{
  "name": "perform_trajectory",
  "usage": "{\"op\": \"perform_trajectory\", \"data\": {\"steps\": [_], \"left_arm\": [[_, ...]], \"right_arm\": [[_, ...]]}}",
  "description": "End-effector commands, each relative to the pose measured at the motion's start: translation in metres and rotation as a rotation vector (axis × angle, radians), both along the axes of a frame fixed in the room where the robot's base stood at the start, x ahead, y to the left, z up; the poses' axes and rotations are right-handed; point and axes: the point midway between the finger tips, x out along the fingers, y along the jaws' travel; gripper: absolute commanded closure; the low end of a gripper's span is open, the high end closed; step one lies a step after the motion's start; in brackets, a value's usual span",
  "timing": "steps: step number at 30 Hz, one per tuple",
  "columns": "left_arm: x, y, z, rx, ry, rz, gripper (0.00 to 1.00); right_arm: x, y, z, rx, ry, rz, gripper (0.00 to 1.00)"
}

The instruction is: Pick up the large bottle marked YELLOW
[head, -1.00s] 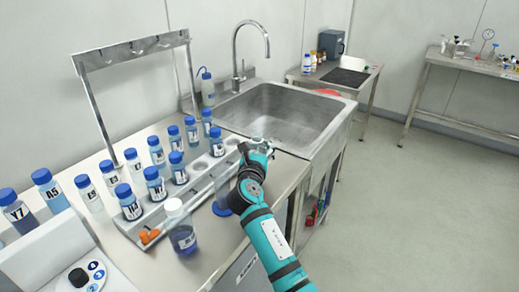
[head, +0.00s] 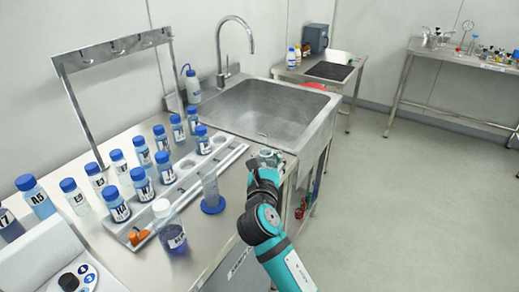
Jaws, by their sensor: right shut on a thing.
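My right gripper (head: 268,158) is by the counter's front edge, near the sink's near corner. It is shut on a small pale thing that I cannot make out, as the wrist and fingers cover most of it. I can read no label YELLOW on any bottle. A larger white-capped bottle (head: 170,232) with blue liquid stands at the front of the counter; its label is not legible. Small bottles with a yellow cap (head: 298,49) and a blue cap (head: 291,59) stand on the far side table. My left gripper is not in view.
Several blue-capped bottles stand in and behind a white rack (head: 226,160). A clear cylinder (head: 211,190) with a blue foot stands before it. The sink (head: 262,112) is empty. A side table (head: 325,77) and a cluttered bench (head: 450,56) lie beyond; the floor (head: 420,200) is clear.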

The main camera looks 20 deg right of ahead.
Motion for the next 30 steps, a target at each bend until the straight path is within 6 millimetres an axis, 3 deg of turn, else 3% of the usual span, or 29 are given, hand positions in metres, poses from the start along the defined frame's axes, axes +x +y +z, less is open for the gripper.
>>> {"op": "perform_trajectory", "data": {"steps": [12, 30], "left_arm": [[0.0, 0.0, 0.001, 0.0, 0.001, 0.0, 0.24], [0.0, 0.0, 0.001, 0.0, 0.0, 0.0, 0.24]], "right_arm": [[-0.035, -0.006, 0.003, -0.001, 0.0, 0.0, 1.0], [-0.046, -0.008, 0.005, 0.0, 0.0, 0.0, 1.0]]}}
